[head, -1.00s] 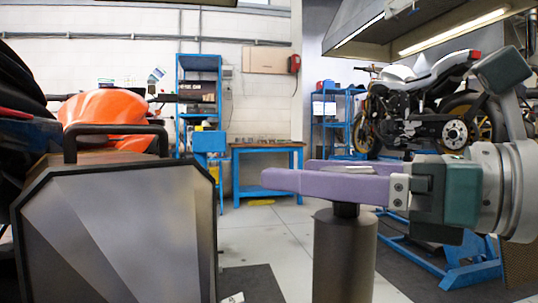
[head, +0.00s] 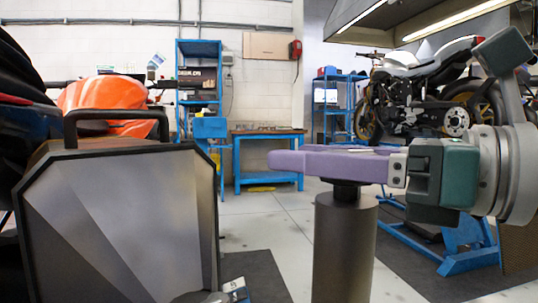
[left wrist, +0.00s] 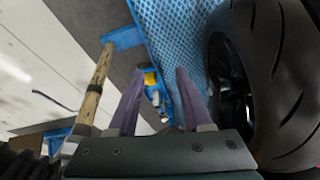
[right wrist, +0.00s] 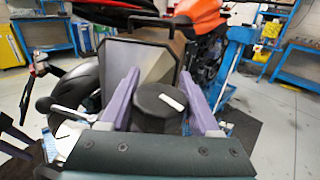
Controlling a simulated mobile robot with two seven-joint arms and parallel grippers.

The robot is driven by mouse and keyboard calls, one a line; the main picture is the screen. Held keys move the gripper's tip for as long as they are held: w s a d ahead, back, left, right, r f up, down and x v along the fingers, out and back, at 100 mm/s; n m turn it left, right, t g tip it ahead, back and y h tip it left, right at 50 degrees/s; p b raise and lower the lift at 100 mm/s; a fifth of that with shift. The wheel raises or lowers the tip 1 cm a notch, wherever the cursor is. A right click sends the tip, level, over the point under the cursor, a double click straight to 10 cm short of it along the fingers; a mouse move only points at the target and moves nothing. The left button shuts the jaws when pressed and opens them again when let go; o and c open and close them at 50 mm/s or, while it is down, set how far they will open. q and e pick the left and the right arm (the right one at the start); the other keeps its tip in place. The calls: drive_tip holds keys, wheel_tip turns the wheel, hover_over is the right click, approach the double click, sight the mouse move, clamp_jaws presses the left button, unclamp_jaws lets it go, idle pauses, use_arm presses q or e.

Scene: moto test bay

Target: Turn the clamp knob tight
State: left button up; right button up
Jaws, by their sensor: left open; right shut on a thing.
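The clamp knob (right wrist: 158,105) is dark and round, with a white bar (right wrist: 172,101) on its top. It sits on a dark cylindrical post (head: 344,245) that stands upright in the head view. My right gripper (right wrist: 160,72) has its two purple fingers either side of the knob and is shut on it. In the head view the right gripper (head: 272,160) comes in level from the right, and its fingers hide most of the knob. My left gripper (left wrist: 160,72) shows in the left wrist view with its purple fingers apart and nothing between them.
A faceted grey motorcycle case (head: 120,225) with a handle fills the left, beside an orange motorcycle (head: 108,100). A white motorcycle (head: 420,90) stands on a blue lift at right. A tyre (left wrist: 285,75) is close to the right of my left gripper. A blue bench (head: 265,155) stands behind.

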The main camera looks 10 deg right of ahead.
drive_tip(key=shift+c, duration=0.6)
drive_tip(key=m+t+h+p, duration=0.1)
drive_tip(key=h+p, duration=0.1)
drive_tip(key=p, duration=0.3)
drive_tip(key=m+t+h+p, duration=0.2)
drive_tip(key=p, duration=0.3)
drive_tip(key=d+m+t+h+p, duration=0.1)
drive_tip(key=p, duration=0.4)
drive_tip(key=shift+w+m+h, duration=0.3)
drive_tip(key=shift+w+h, duration=0.05)
drive_tip(key=shift+h, duration=0.05)
drive_tip(key=o, duration=1.4)
drive_tip(key=shift+c, duration=0.2)
